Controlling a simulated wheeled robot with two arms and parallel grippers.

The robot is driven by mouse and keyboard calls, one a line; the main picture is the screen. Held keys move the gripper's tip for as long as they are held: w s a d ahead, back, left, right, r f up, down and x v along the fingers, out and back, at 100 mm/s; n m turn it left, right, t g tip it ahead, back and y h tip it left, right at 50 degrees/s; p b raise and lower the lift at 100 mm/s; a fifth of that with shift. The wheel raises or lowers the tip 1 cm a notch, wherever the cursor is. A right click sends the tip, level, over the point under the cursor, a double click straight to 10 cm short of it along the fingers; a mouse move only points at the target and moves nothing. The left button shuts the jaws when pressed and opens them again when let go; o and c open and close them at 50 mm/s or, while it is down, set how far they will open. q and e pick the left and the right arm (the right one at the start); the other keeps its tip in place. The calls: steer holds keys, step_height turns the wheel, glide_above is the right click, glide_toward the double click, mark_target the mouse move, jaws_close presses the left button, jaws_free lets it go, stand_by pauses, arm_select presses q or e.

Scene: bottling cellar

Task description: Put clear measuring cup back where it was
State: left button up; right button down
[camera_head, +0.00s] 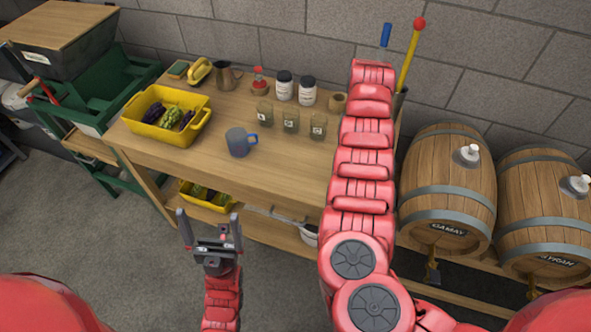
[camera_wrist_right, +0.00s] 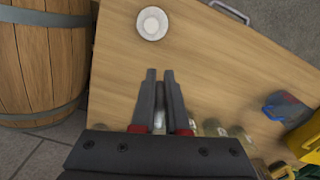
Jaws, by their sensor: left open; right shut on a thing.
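My right arm reaches over the right part of the table, and its gripper is hidden in the head view. In the right wrist view my right gripper (camera_wrist_right: 159,75) has its dark fingers close together. A pale thing (camera_wrist_right: 159,120) shows between them; I cannot tell whether it is the clear measuring cup. A round whitish thing (camera_wrist_right: 152,23) lies beyond the fingertips, apart from them. A grey-blue cup with a blue handle (camera_head: 238,142) stands upright mid-table; it also shows in the wrist view (camera_wrist_right: 284,106). My left gripper (camera_head: 207,216) is open and empty before the table.
Barrels (camera_head: 447,190) stand right of the table. Bare wood (camera_head: 200,148) surrounds the cup.

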steer(key=s+a+f+m+p, duration=0.1)
steer(key=s+a+m+p, duration=0.1)
steer(key=a, duration=0.6)
steer(key=s+a+f+m+p, duration=0.1)
steer(key=s+a+p, duration=0.15)
steer(key=a, duration=0.55)
steer(key=f, duration=0.2)
steer(key=f+b, duration=0.1)
steer(key=f, duration=0.1)
steer(key=w+f, duration=0.1)
steer(key=f, duration=0.1)
steer(key=shift+a, duration=0.1)
steer(key=shift+s+f+p, duration=0.1)
steer(key=shift+f+p, duration=0.35)
steer(key=shift+f, duration=1.3)
steer(key=shift+f, duration=0.1)
